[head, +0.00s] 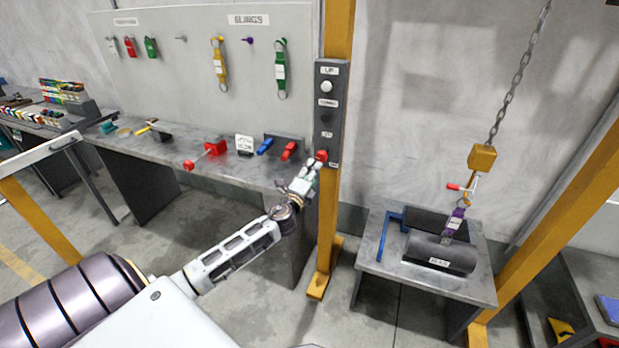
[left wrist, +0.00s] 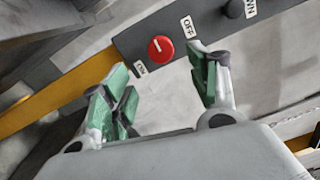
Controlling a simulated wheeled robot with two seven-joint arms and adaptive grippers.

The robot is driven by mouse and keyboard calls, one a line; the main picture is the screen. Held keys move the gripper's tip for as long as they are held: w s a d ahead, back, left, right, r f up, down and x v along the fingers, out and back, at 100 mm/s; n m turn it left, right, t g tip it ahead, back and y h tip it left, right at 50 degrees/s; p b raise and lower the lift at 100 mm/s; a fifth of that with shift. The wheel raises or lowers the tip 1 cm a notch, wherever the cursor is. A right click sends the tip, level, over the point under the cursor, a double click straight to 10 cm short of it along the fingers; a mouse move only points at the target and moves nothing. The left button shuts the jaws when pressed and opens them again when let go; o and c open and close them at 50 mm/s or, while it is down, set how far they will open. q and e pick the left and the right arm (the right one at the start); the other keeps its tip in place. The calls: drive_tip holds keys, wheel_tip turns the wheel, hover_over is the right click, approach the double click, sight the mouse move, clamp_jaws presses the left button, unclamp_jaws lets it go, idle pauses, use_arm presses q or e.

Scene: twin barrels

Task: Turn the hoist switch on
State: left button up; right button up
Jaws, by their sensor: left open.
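The hoist switch (head: 321,156) is a round red knob low on the dark control box (head: 327,115); it also shows in the left wrist view (left wrist: 160,48). There, an OFF label (left wrist: 188,27) is on one side and an ON label (left wrist: 140,69) on the other. The knob has a small pale mark; I cannot tell surely which label it faces. My left gripper (head: 313,168) is right by the knob. In the left wrist view its green-padded fingers (left wrist: 160,88) are spread and empty, with the knob beyond the gap between them. My right gripper is not in view.
The box is on a yellow post (head: 328,230), with a white UP button (head: 326,87) above the knob. A workbench (head: 210,160) with tools is left. Right, a chain (head: 505,95) and yellow hook block (head: 482,157) hang over a dark cylinder (head: 440,255) on a table.

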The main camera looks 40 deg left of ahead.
use_arm(q)
drive_tip(key=shift+s+d, duration=0.15)
drive_tip(key=shift+s, duration=0.55)
idle(0.4)
